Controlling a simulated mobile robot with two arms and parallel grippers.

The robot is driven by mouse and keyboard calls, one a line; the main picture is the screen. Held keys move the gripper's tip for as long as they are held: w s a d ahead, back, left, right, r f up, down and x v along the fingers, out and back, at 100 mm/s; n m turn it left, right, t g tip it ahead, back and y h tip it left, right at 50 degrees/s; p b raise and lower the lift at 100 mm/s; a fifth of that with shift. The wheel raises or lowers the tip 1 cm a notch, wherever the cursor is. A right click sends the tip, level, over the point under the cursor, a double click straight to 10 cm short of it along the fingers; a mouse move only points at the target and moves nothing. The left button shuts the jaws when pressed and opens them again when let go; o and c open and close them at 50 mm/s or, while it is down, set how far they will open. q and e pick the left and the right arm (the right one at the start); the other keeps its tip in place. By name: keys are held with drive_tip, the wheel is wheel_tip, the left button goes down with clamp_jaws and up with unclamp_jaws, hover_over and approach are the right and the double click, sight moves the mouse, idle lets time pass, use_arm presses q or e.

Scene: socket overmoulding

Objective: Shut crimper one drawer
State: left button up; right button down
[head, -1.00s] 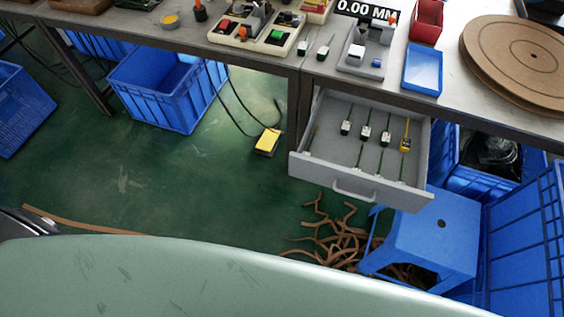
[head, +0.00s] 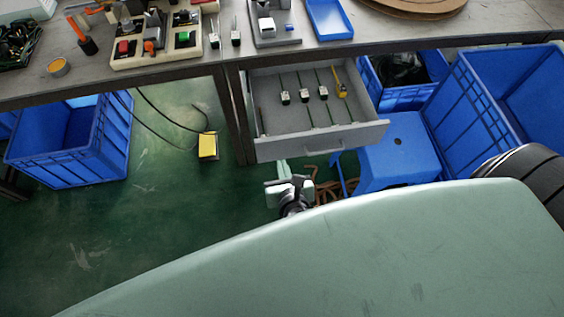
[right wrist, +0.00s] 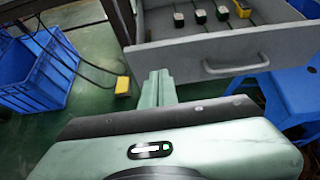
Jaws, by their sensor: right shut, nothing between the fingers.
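The grey drawer (head: 300,143) under the workbench is pulled open. Inside lie several cables with white and dark plugs and a yellow-ended one (head: 340,88). Its front panel also shows in the right wrist view (right wrist: 180,58), with a curved bar handle (right wrist: 238,66). My right gripper (head: 282,165) is shut and empty just in front of the drawer front, toward its left part. In the right wrist view the pale green fingers (right wrist: 158,85) are together, left of and below the handle. Whether they touch the panel is unclear. My left gripper is not in view.
A blue stool (head: 398,145) stands close to the right of the drawer, beside blue crates (head: 470,100). A yellow box (head: 208,146) and a blue crate (head: 60,160) are on the floor at left. The bench leg (head: 236,115) is left of the drawer.

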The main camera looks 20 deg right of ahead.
sight(275, 141)
drive_tip(key=x, duration=0.4)
drive_tip(key=r+x, duration=0.1)
drive_tip(key=x, duration=0.1)
drive_tip(key=shift+w, duration=0.5)
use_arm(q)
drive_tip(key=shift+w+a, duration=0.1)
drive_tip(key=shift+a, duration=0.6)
use_arm(e)
drive_tip(key=shift+w+d+f, duration=0.1)
drive_tip(key=shift+w+d, duration=0.15)
drive_tip(key=shift+w, duration=0.5)
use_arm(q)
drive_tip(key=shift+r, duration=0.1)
use_arm(e)
drive_tip(key=shift+w, duration=0.1)
drive_tip(key=shift+w, duration=0.25)
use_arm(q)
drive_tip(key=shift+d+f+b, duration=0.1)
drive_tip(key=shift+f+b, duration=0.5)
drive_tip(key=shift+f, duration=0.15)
use_arm(e)
drive_tip(key=w+d, duration=0.3)
drive_tip(key=w, duration=0.8)
drive_tip(key=w+d, duration=0.2)
drive_tip(key=w, duration=1)
drive_tip(key=shift+w+d, duration=0.3)
drive_tip(key=shift+d, duration=0.1)
